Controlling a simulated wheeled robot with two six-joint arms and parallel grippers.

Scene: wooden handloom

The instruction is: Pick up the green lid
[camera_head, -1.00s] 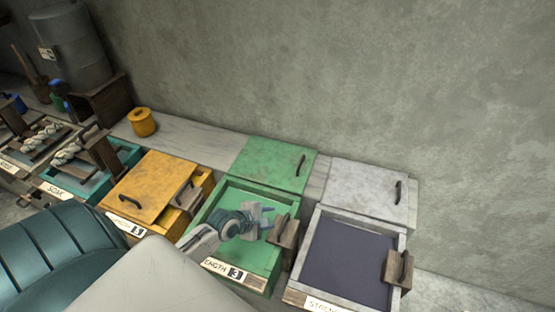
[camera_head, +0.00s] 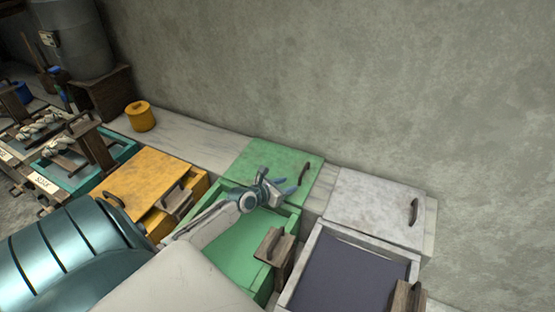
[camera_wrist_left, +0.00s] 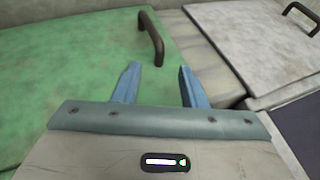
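The green lid (camera_head: 262,162) is a flat square panel with a dark curved handle (camera_head: 304,173) near its right edge. It lies behind the open green box (camera_head: 238,264), against the wall side. My left gripper (camera_head: 288,187) is over the front right part of the lid, close to the handle. In the left wrist view the lid (camera_wrist_left: 75,70) fills the left side. The handle (camera_wrist_left: 151,38) stands just beyond my two blue fingertips (camera_wrist_left: 160,80), which are spread with nothing between them. My right gripper is not in view.
A white lid (camera_head: 376,205) with its own handle lies to the right, behind an open grey box (camera_head: 345,275). A yellow lid (camera_head: 150,184) is on the left. A small yellow pot (camera_head: 140,117) stands near the wall. Wooden blocks with handles sit on the boxes' edges.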

